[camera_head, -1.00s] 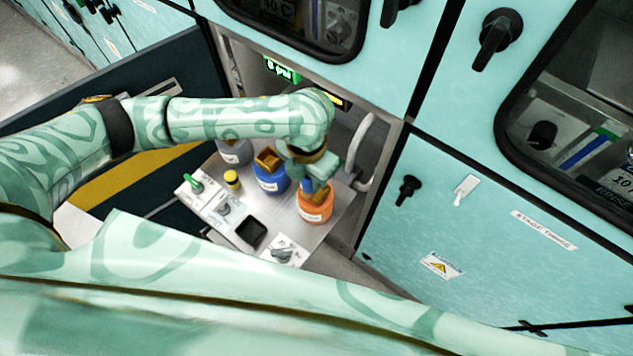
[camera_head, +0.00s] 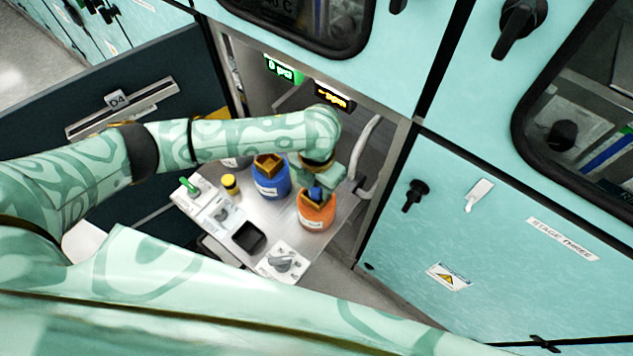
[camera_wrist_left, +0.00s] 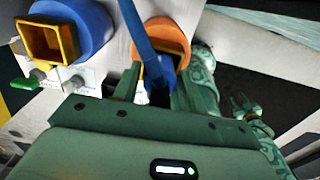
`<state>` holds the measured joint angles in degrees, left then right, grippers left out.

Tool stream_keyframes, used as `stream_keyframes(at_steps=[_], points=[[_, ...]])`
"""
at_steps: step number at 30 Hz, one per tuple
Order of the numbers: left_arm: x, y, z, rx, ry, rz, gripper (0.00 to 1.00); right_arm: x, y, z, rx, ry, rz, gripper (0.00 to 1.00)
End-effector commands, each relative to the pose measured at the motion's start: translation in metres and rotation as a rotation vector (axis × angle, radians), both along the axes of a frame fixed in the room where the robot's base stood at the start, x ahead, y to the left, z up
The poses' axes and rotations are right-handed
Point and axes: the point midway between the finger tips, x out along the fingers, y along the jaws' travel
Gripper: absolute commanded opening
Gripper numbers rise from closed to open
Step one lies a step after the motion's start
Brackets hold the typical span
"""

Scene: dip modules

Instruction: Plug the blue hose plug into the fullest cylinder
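The orange cylinder (camera_head: 316,217) stands at the right on the metal shelf, with a square socket on top. The blue hose plug (camera_head: 316,193) is at that socket; how deep it sits is hidden. My left gripper (camera_head: 318,180) is directly above the orange cylinder. In the left wrist view the blue hose (camera_wrist_left: 140,32) runs down to the plug between my fingers, which appear closed on it, over the orange socket (camera_wrist_left: 165,35). A blue cylinder (camera_head: 270,185) with an empty square socket stands to the left, and a grey one (camera_head: 236,162) behind my arm. Fill levels cannot be read.
A green display (camera_head: 284,68) and an amber display (camera_head: 333,95) hang above the shelf. A green lever (camera_head: 190,186), a yellow cap (camera_head: 230,184), a black screen (camera_head: 248,238) and a knob (camera_head: 281,262) line its front. A grey pipe (camera_head: 365,150) bends at the right.

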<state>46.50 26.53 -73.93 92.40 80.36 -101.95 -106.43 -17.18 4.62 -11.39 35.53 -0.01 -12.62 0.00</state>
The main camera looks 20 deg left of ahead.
Motion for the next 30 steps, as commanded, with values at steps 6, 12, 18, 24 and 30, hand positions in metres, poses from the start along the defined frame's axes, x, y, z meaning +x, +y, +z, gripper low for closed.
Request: stream_keyframes(at_steps=[6, 12, 18, 24, 30], points=[[0.000, 0.000, 0.001, 0.000, -0.001, 0.000, 0.53, 0.000, 0.000, 0.000, 0.000, 0.000, 0.001, 0.36], [0.001, 0.000, 0.012, 0.001, -0.004, -0.001, 0.53, 0.001, 0.000, 0.005, 0.001, -0.002, 0.001, 0.36], [0.001, 0.000, 0.051, 0.000, -0.005, -0.001, 0.53, 0.004, 0.001, 0.022, 0.001, -0.010, 0.001, 0.36], [0.000, 0.000, 0.076, 0.000, -0.002, 0.000, 0.53, 0.006, 0.001, 0.030, 0.001, -0.015, 0.002, 0.36], [0.000, 0.000, 0.079, 0.000, 0.001, 0.000, 0.53, 0.006, 0.001, 0.030, 0.001, -0.014, 0.002, 0.36]])
